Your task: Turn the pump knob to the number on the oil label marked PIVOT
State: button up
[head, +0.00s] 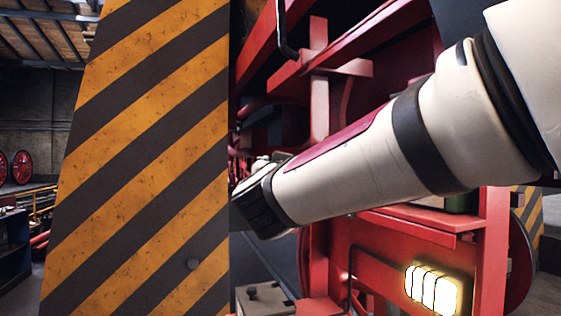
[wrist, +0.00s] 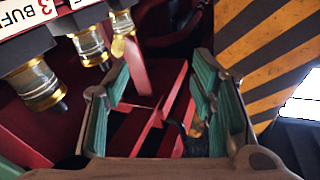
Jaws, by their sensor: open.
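In the wrist view my gripper (wrist: 160,80) is open, its two green-padded fingers spread wide with nothing between them. At the upper left of that view is part of a white label plate (wrist: 75,8), cut off by the edge, with a red 3 and the letters BUF, tilted. Several brass-and-glass oil cups (wrist: 38,85) hang below it, left of my gripper. I see no label reading PIVOT, and I cannot make out a pump knob in either view. In the head view my arm reaches left, and its gripper end is not clearly visible.
A black-and-orange striped post (head: 140,160) stands large at the left, close to the end of my arm. Red machine framework (head: 345,245) lies behind and below my arm. A lit lamp (head: 432,290) is at the lower right. The striped surface also shows in the wrist view (wrist: 265,55).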

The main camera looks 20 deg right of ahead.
jog(key=s+d+r+m+g+h+p, duration=0.2)
jog(key=s+d+m+g+h+p, duration=0.1)
jog(key=s+d+m+g+h, duration=0.4)
jog(key=s+a+f+m+g+h+p, duration=0.1)
jog(key=s+a+g+h, duration=0.1)
jog(key=s+g, duration=0.3)
jog(key=s+a+f+m+g+h+p, duration=0.1)
jog(key=s+a+f+m+g+h, duration=0.1)
jog(key=s+g, duration=0.35)
jog(key=d+b, duration=0.1)
jog(key=d, duration=0.3)
jog(key=d+b, duration=0.1)
jog(key=d, duration=0.4)
jog(key=d+b, duration=0.1)
jog(key=d, duration=0.3)
jog(key=shift+w+d+r+b, duration=0.15)
jog(key=shift+w+d+b, duration=0.1)
jog(key=shift+b, duration=0.15)
jog(key=c, duration=1.1)
